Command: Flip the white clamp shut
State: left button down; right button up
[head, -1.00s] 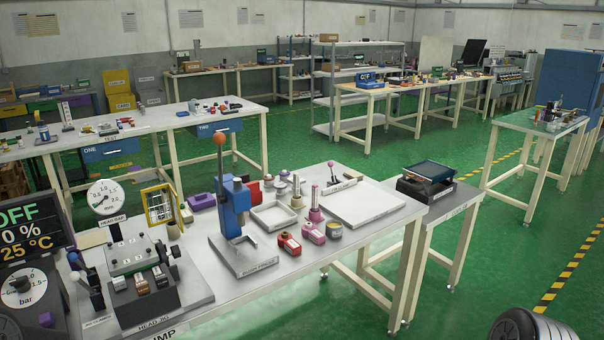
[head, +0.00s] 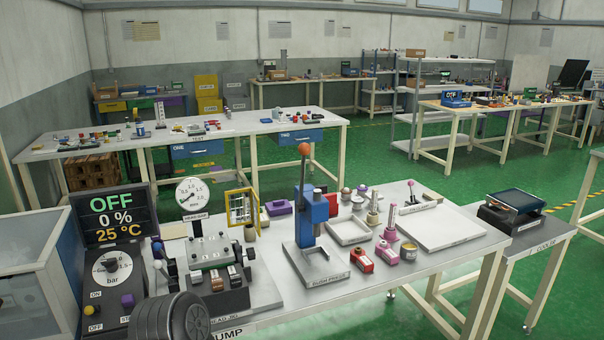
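The head jig (head: 222,268) stands at the left end of the near bench, a grey block on a dark base. Dark levers with round knobs stand at its left (head: 160,256) and right (head: 250,254) sides. Small blocks with brown and pale tops sit along its front; a dark ribbed round part, likely of my own arm, covers its front left corner. I cannot make out which piece is the white clamp, or whether it is open or shut. Neither gripper shows in the head view.
Left of the jig is a control panel (head: 112,270) with a display reading OFF, 0 % and 25 °C. A gauge (head: 193,194) and yellow frame (head: 242,207) stand behind the jig. A blue press (head: 314,215) stands to its right, then trays and small parts.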

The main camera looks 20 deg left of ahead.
aim_at(157, 263)
jog(key=u, duration=1.45)
jog(key=i+u, duration=0.15)
jog(key=u, duration=0.2)
jog(key=i+u, duration=0.1)
jog(key=u, duration=0.25)
jog(key=i+u, duration=0.15)
jog(key=u, duration=0.15)
